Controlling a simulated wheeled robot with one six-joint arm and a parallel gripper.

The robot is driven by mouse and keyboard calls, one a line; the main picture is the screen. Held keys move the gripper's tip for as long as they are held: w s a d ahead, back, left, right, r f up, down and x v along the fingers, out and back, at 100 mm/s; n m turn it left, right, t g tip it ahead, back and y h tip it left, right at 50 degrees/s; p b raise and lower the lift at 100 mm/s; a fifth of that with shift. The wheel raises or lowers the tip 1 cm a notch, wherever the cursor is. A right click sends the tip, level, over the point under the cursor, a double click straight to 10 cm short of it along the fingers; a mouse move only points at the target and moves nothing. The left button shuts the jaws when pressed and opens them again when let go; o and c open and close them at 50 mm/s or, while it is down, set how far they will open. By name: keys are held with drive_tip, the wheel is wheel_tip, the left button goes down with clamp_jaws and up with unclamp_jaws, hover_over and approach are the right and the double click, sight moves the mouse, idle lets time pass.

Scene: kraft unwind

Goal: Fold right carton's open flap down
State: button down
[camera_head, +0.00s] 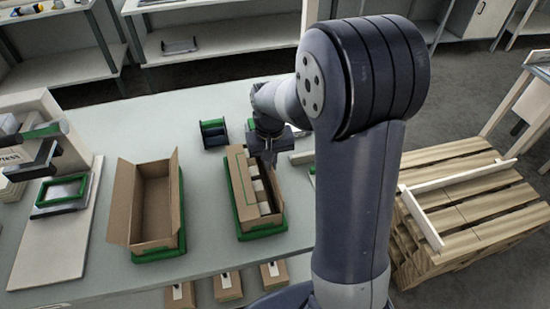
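The right carton (243,190) is a long brown box on a green-edged holder (264,231). A brown panel covers the left part of its top. Along the right part is a gap where white items (264,208) show inside. The right-side flap is hard to make out, and my arm partly hides that side. My gripper (269,152) points down over the far end of the right carton. It is small and dark there, and I cannot tell whether its fingers are open or touch the carton.
A left carton (124,205) stands open and looks empty on its own green holder. A device with a green-framed pad (62,194) is at the left. A wooden pallet (470,215) is at the right.

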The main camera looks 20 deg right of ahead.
drive_tip(key=shift+a+f+h+b, duration=0.4)
drive_tip(key=shift+a+h+b, duration=0.45)
drive_tip(key=shift+h, duration=1.1)
drive_tip(key=shift+a+f+h+b, duration=0.45)
drive_tip(key=shift+h+b, duration=0.6)
drive_tip(key=shift+h, duration=0.85)
drive_tip(key=shift+a+f+h+b, duration=0.3)
drive_tip(key=shift+a+h+b, duration=0.55)
drive_tip(key=shift+h, duration=1.1)
drive_tip(key=shift+d, duration=0.1)
drive_tip(key=c, duration=1.6)
unclamp_jaws()
drive_tip(key=shift+c, duration=0.2)
